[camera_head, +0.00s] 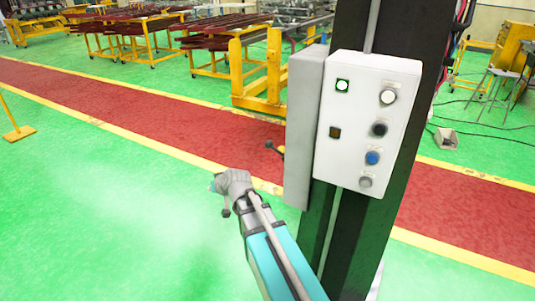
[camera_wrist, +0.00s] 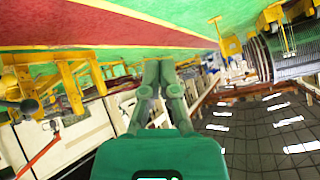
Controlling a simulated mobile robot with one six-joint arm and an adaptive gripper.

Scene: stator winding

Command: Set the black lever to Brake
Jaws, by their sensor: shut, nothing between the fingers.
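A small black lever (camera_head: 274,148) sticks out to the left from the side of the grey control box (camera_head: 303,125). Its marked positions are not readable. My gripper (camera_head: 213,186) is left of the box and lower in the head view, apart from the lever, and its fingers are hard to make out there. In the wrist view my gripper (camera_wrist: 158,66) shows its two green fingers together with nothing between them.
The box's white front panel (camera_head: 367,120) has a lit green-framed lamp, a dark square and several round buttons. The box is mounted on a dark column (camera_head: 349,235). Yellow racks (camera_head: 262,65) stand behind a red walkway (camera_head: 120,105).

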